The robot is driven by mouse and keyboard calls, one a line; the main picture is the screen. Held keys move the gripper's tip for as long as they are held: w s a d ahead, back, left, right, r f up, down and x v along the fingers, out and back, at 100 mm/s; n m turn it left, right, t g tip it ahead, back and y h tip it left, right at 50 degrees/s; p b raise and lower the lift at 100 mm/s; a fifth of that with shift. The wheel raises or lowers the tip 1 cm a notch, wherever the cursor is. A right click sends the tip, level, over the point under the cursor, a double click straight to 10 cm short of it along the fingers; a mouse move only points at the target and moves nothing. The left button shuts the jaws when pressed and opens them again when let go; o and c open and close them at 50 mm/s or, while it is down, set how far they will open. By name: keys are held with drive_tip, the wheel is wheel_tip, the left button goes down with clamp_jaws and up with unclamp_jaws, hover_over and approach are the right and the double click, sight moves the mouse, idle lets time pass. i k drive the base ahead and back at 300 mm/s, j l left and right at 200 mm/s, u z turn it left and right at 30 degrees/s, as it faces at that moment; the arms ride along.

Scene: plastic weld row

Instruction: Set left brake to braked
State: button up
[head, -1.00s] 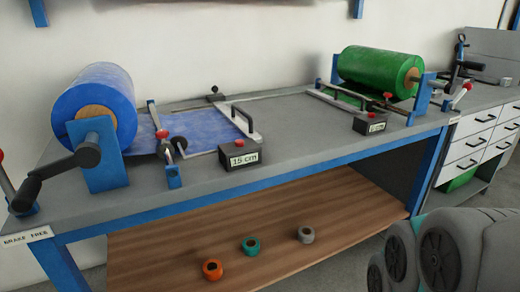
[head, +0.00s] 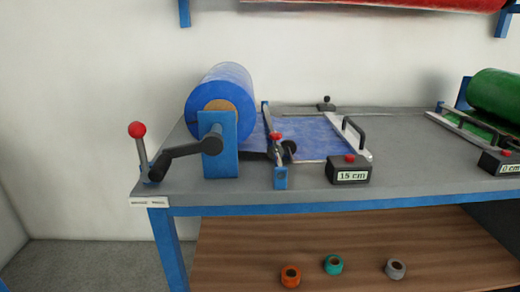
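The left brake lever (head: 143,152) stands at the left front corner of the bench, a thin metal rod with a red ball knob (head: 137,130). It is near upright, its top tilted slightly left. A small label (head: 150,202) is on the bench edge below it, too blurred to read now; it read "BRAKE FREE" in the earlier frame. Beside the lever is a black crank (head: 185,156) on the blue stand (head: 217,150) of the blue film roll (head: 222,93). My gripper is not in view.
The bench top (head: 390,190) also carries a counter box (head: 349,170) reading 15 cm and a green roll (head: 495,100) at the right. Several tape rolls lie on the wooden lower shelf (head: 220,250). Open floor (head: 90,265) shows at the left.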

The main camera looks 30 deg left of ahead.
sight(136, 130)
drive_tip(key=u, duration=0.4)
drive_tip(key=j+u, duration=0.15)
drive_tip(key=u, duration=0.65)
drive_tip(key=i+u, duration=0.1)
drive_tip(key=u, duration=0.3)
drive_tip(key=j+u, duration=0.1)
drive_tip(key=u, duration=0.35)
drive_tip(key=l+u, duration=0.2)
drive_tip(key=l, duration=0.3)
